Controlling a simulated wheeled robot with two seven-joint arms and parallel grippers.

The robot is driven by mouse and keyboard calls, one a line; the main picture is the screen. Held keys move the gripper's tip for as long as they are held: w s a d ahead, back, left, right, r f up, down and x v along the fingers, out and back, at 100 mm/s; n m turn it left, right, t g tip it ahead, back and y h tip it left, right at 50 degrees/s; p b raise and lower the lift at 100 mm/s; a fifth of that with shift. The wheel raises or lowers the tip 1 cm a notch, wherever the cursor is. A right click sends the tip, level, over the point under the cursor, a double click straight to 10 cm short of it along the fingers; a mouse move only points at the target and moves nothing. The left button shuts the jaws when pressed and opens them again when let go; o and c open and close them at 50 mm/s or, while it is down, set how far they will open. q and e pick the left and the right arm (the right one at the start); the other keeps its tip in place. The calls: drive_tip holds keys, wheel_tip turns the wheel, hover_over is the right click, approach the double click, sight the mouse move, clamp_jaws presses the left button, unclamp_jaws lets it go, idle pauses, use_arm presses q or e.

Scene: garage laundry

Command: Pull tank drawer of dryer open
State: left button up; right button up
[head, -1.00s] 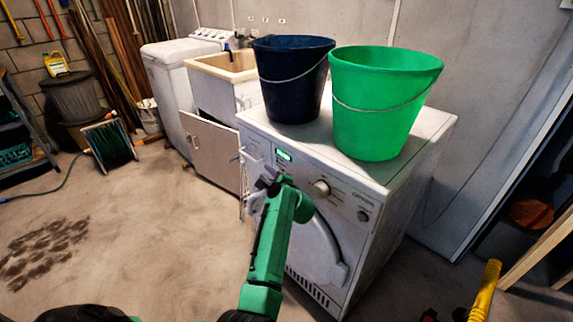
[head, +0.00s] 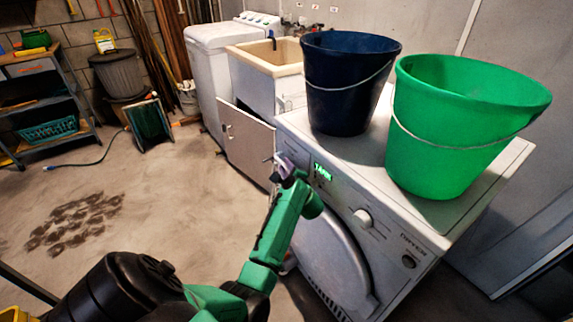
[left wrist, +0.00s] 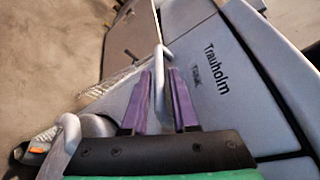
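The dryer (head: 385,215) is white, with a knob, a lit green display and a round door. Its tank drawer (left wrist: 215,75), marked "Trauholm" and "TANK", shows in the left wrist view and seems closed. A grey bar handle (left wrist: 159,85) stands out in front of it. My left gripper (head: 285,172) is at the upper left of the dryer's front. In the left wrist view, its purple fingers (left wrist: 160,78) are on either side of the handle, with small gaps beside the bar. My right gripper is out of view.
A dark blue bucket (head: 345,90) and a green bucket (head: 450,140) stand on the dryer's top. A sink cabinet (head: 248,145) with a sink (head: 275,55) stands left of the dryer. Shelves (head: 50,105) are at the far left. The floor in front is mostly clear.

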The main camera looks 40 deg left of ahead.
use_arm(q)
clamp_jaws()
idle(1.3)
